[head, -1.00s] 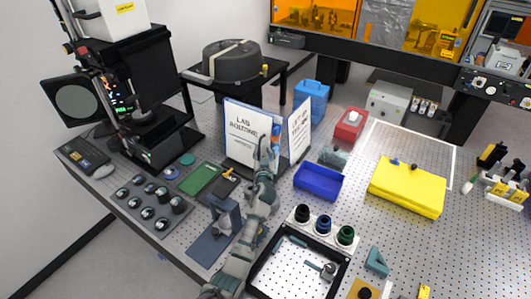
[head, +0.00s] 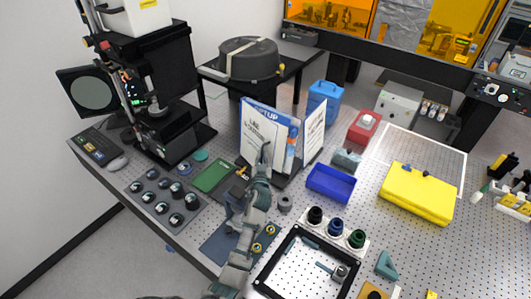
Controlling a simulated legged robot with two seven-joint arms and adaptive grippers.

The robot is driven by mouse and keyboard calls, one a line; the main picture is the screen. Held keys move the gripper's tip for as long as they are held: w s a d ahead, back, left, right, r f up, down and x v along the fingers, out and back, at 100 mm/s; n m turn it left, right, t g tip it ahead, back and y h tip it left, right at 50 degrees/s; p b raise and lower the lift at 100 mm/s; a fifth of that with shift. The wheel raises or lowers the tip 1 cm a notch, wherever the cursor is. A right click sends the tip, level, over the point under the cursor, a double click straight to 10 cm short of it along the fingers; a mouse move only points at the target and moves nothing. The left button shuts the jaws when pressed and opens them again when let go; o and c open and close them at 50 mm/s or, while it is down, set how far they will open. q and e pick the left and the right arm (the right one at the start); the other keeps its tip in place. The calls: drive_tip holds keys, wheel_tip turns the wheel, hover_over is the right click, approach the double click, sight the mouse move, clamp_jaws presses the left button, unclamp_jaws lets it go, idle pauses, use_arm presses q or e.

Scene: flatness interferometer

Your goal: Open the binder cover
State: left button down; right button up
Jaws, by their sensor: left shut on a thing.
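The binder stands upright near the middle of the perforated table. Its white lettered cover (head: 262,136) is swung partly away, and a page with a blue "SETUP" header (head: 262,111) shows behind it. A second white lettered panel (head: 314,132) stands at an angle to the right. My left gripper (head: 266,153) is at the cover's lower right edge, shut on the cover. The fingertips are small, and the arm hides what lies below them. My right gripper is not in view.
A blue tray (head: 331,184) and a grey block (head: 346,160) sit right of the binder. A green board (head: 213,175) lies to its left. A black-framed plate (head: 305,265) and dark round parts (head: 336,227) are nearer. A yellow case (head: 417,193) stands farther right.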

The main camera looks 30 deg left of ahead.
use_arm(q)
drive_tip(key=shift+w+d+f, duration=0.1)
drive_tip(key=shift+d+f, duration=0.15)
drive_tip(key=shift+d, duration=0.1)
drive_tip(key=c, duration=1.3)
unclamp_jaws()
drive_tip(key=shift+d, duration=0.1)
drive_tip(key=shift+o, duration=0.5)
drive_tip(key=shift+d+r, duration=0.15)
drive_tip(key=d+v, duration=0.1)
drive_tip(key=v, duration=1.1)
drive_tip(key=shift+r, duration=0.2)
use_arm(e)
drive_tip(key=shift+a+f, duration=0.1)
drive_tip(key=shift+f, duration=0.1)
